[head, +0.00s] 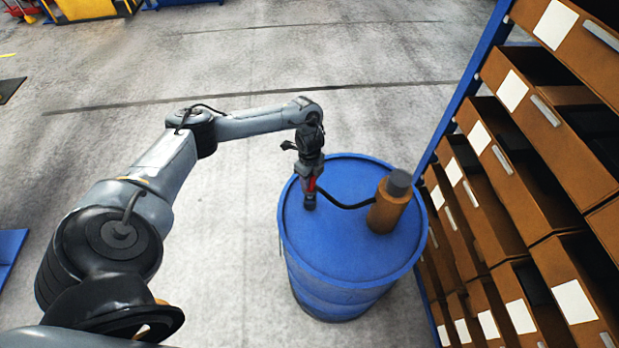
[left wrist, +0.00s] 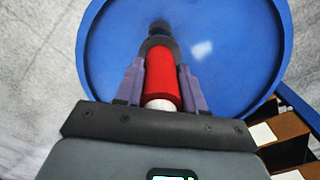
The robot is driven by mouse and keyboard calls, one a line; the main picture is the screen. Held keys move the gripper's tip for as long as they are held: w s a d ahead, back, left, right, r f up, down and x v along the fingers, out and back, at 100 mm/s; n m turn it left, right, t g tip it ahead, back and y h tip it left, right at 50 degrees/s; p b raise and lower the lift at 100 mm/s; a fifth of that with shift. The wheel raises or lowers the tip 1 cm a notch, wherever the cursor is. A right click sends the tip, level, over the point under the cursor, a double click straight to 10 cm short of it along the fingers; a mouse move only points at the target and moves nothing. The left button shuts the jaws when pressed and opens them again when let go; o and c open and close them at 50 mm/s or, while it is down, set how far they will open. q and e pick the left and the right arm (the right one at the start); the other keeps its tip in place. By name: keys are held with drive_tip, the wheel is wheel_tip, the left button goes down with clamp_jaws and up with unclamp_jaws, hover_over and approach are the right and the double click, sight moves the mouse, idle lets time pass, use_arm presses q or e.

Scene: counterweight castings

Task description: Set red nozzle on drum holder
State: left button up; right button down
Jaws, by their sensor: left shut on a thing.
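My left gripper (head: 312,176) is above the left part of the blue drum's lid (head: 335,240). It is shut on the red nozzle (left wrist: 161,78), which lies between both fingers in the left wrist view. In the head view only a little of the nozzle's red (head: 312,184) shows. A small dark upright holder (head: 309,201) on the lid is directly below the nozzle, and a dark piece also shows past its far end in the left wrist view (left wrist: 160,28). I cannot tell whether nozzle and holder touch. My right gripper is out of view.
A brown canister with a dark cap (head: 388,205) stands on the lid's right side. A black hose (head: 345,204) runs from it toward the nozzle. A blue-framed rack of brown bins (head: 500,215) stands close at the right. The floor left of the drum is clear.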

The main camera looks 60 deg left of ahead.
sight(310, 189)
use_arm(q)
drive_tip(key=shift+p, duration=0.65)
idle(1.4)
drive_tip(key=shift+f+b, duration=2.2)
drive_tip(key=shift+f, duration=1.05)
drive_tip(key=o, duration=1)
drive_tip(key=shift+o, duration=0.2)
drive_tip(key=shift+r, duration=0.1)
wheel_tip(310, 189, up, 10)
drive_tip(key=shift+w+f, duration=0.1)
drive_tip(key=shift+r+p, duration=0.45)
